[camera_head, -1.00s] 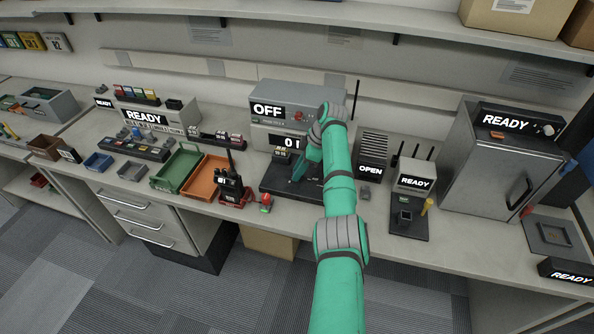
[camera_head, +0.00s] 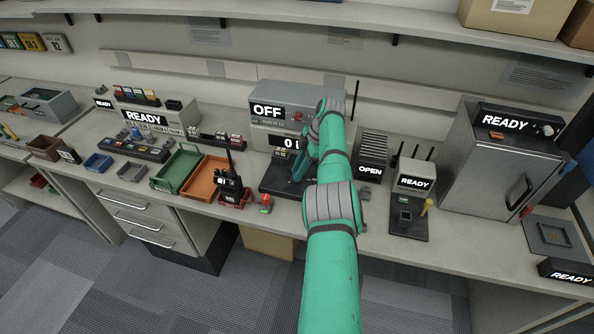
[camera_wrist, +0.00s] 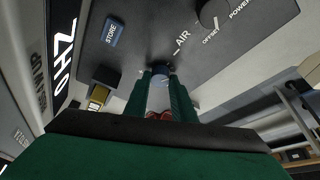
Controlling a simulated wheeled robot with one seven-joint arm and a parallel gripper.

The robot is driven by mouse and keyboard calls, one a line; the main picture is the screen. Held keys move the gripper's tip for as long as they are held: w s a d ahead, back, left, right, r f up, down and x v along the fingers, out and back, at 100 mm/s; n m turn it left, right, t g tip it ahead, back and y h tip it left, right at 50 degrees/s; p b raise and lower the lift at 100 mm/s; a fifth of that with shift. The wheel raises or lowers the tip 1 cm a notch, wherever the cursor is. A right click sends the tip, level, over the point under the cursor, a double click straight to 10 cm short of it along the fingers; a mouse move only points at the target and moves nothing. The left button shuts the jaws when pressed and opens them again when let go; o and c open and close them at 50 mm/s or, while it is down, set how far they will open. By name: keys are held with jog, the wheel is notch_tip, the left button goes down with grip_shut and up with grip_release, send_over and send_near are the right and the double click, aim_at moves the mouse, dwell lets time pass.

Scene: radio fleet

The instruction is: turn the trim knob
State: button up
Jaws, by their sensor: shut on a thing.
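The grey bench unit (camera_head: 301,93) with an OFF display stands at the back of the bench, with a second number display below it, partly covered by my arm.
A larger black knob (camera_wrist: 213,13) lies right of the held one, near OFFSET and POWER lettering. A yellow-and-black part (camera_wrist: 99,93) is close at left. A handheld radio (camera_head: 229,181) stands left of my arm; the OPEN rack (camera_head: 373,148) stands right.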

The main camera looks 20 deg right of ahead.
jog(key=shift+w+d+r, duration=0.15)
jog(key=shift+d+r, duration=0.05)
jog(key=shift+d, duration=0.1)
jog(key=o, duration=1)
jog(key=shift+c, duration=0.2)
jog(key=shift+o, duration=0.5)
jog(key=shift+a+f, duration=0.1)
jog(key=v, duration=1)
jog(key=shift+r, duration=0.4)
